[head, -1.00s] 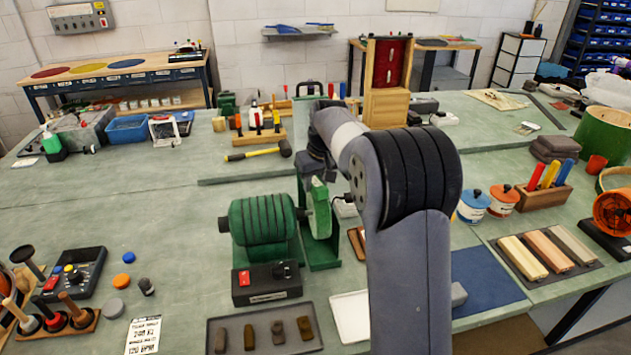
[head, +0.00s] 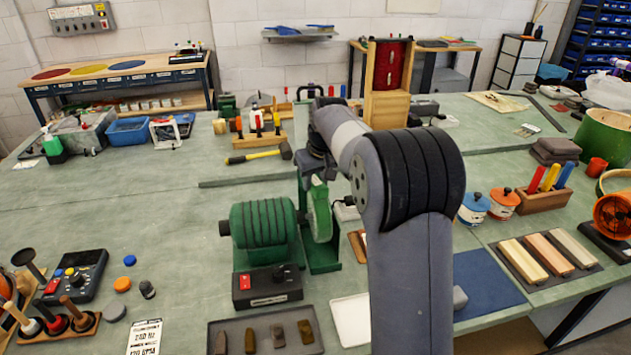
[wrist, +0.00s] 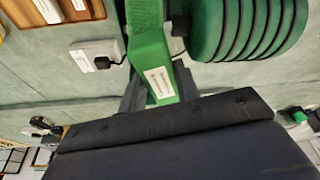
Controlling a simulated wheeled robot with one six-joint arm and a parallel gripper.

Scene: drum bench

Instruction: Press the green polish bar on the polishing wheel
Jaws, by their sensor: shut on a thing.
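The bench polisher has a green ribbed motor (head: 263,222) and, to its right, an upright round pale-green wheel (head: 319,216) on a green stand. My gripper (wrist: 160,92) is low beside this machine, its dark fingers closed on a green block with a white label (wrist: 158,80), which I take as the green polish bar. In the wrist view the ribbed motor is at upper right (wrist: 245,25). In the head view my arm hides most of the gripper and the bar. Whether the bar touches the wheel cannot be told.
A control box with a red switch (head: 267,286) stands before the motor. A dark tray (head: 233,326) with several brownish bars lies in front. A white tray (head: 350,318) and a blue mat (head: 490,283) flank my arm. A yellow-handled hammer (head: 258,157) lies behind.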

